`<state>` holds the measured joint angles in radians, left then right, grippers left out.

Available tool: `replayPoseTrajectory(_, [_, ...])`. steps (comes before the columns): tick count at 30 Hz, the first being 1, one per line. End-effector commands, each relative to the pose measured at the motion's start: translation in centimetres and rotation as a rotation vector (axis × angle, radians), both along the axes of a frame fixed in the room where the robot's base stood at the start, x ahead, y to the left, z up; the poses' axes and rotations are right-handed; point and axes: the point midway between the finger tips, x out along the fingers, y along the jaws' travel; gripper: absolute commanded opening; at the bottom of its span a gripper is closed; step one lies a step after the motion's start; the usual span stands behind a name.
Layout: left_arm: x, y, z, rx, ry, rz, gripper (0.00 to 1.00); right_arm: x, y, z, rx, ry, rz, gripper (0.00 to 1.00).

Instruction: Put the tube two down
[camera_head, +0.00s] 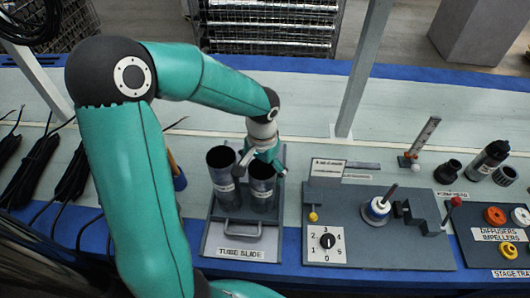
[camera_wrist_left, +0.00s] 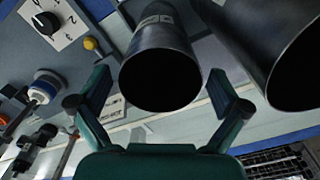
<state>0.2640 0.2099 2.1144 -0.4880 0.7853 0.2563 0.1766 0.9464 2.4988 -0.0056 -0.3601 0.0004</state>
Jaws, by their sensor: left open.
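Two dark, open-topped tubes stand upright on the tube slide (camera_head: 237,235): a left tube (camera_head: 223,175) and a right tube (camera_head: 262,197). Each has a pale label that I cannot read, so I cannot tell which is tube two. My left gripper (camera_head: 264,163) is at the top of the right tube and partly hides its mouth. In the left wrist view, its open fingers (camera_wrist_left: 160,104) are spread on both sides of the nearer tube (camera_wrist_left: 158,45), with gaps visible. The other tube (camera_wrist_left: 262,35) is at the upper right there. My right gripper is out of view.
Right of the slide is a grey panel (camera_head: 340,270) with a numbered dial, a spindle and a black stepped block. Further right is a stage tray (camera_head: 465,243) with coloured rings. Black cables (camera_head: 40,160) lie at the left. A pale post (camera_head: 362,70) rises behind the panel.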

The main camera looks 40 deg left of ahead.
Motion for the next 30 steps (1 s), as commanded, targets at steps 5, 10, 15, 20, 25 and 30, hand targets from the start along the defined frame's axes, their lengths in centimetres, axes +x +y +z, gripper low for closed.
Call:
replayPoseTrajectory(5, [0.1, 0.0, 4.0, 0.000, -0.007, 0.000, 1.00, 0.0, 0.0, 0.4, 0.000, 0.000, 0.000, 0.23])
replayPoseTrajectory(10, [0.1, 0.0, 7.2, 0.000, -0.006, 0.000, 1.00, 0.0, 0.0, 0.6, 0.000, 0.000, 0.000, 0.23])
replayPoseTrajectory(15, [0.1, 0.0, 9.1, 0.001, -0.003, -0.001, 1.00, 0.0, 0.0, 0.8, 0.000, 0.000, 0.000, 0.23])
replayPoseTrajectory(20, [0.0, 0.0, 9.6, -0.001, 0.000, -0.001, 1.00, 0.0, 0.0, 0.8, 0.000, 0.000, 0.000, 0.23])
replayPoseTrajectory(25, [0.0, 0.0, 9.6, -0.001, 0.000, -0.001, 1.00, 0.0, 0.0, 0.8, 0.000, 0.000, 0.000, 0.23])
replayPoseTrajectory(30, [0.0, 0.0, 9.6, -0.001, 0.000, -0.001, 1.00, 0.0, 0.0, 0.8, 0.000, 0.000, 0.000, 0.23])
